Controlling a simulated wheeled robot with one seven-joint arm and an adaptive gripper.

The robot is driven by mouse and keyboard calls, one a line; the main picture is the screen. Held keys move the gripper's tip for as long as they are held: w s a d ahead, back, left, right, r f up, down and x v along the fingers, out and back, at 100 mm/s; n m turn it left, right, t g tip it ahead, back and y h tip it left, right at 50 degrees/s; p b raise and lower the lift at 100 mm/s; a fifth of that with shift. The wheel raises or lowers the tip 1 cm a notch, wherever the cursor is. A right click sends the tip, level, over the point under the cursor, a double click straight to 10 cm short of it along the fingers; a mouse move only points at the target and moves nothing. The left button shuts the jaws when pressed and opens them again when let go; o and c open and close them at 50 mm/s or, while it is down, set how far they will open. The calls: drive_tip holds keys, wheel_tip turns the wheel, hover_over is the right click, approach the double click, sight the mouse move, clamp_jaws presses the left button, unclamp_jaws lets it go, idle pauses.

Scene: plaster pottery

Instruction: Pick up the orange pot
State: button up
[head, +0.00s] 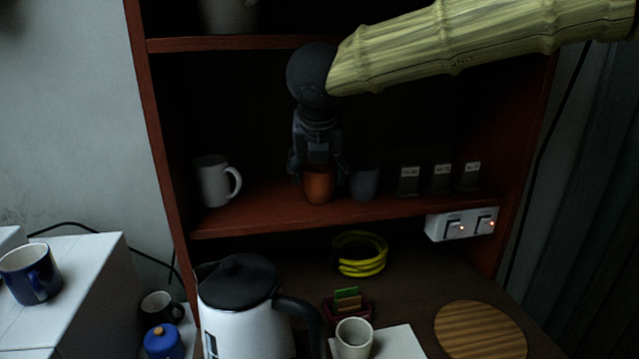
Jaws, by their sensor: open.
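The orange pot (318,185) stands upright on the middle shelf of a reddish-brown cabinet, near the shelf's front edge. My gripper (318,172) points down over it, with one finger at the pot's left and the other at its right. The jaws are open. The fingertips sit around the upper part of the pot, and I cannot tell whether they touch it. The pot's rim is partly hidden by the gripper.
A grey-blue cup (365,181) stands close at the pot's right. A white mug (214,181) is further left on the shelf. Small labelled dark boxes (441,180) stand at the right. The upper shelf (215,45) is above. A kettle (240,310) stands below.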

sight(320, 181)
drive_tip(key=shift+p+x, duration=0.65)
drive_tip(key=shift+x, duration=1.7)
drive_tip(key=shift+d+r, duration=0.1)
drive_tip(key=c, duration=0.8)
